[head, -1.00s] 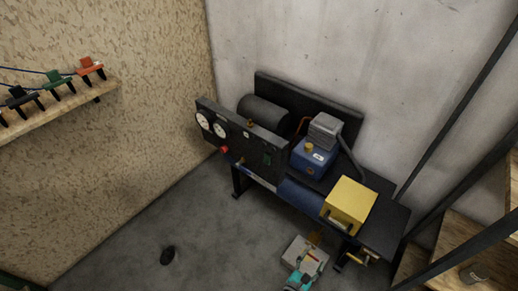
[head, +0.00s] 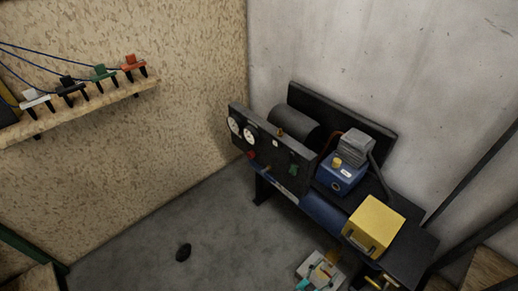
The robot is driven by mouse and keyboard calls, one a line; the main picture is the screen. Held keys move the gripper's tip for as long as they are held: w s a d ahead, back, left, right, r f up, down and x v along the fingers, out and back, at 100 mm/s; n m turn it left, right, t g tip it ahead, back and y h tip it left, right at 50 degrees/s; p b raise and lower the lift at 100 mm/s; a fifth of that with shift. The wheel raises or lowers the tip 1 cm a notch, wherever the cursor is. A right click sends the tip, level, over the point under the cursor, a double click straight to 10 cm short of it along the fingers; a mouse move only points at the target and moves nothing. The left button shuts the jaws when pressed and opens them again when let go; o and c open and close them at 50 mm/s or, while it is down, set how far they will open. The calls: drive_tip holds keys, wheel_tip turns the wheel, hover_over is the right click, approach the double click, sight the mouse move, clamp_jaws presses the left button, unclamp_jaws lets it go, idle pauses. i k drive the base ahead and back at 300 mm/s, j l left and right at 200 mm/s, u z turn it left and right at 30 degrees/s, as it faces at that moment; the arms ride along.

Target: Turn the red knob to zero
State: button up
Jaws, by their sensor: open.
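The red knob (head: 251,155) is a small red spot low on the dark upright panel (head: 272,150), below two round white gauges (head: 249,134). It is too small to read its setting or any zero mark. The panel stands at the left front of a dark bench against the grey wall. My gripper is not in view.
The bench (head: 409,252) also holds a black cylinder (head: 295,127), a blue unit (head: 341,175) and a yellow box (head: 373,226). A pale object with teal parts (head: 317,270) is by the bench front. Clamps (head: 134,66) line a wall shelf (head: 92,103).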

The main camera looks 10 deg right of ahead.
sight(251, 154)
drive_tip(key=i+j, duration=0.3)
drive_tip(key=i+j+z, duration=0.1)
drive_tip(key=i+j, duration=0.15)
drive_tip(key=j, duration=0.25)
drive_tip(key=i+j, duration=0.3)
drive_tip(key=j, duration=0.15)
drive_tip(key=i+j, duration=0.25)
drive_tip(key=j, duration=0.2)
drive_tip(key=i+j+z, duration=0.1)
drive_tip(key=i+j, duration=0.2)
drive_tip(key=j, duration=0.1)
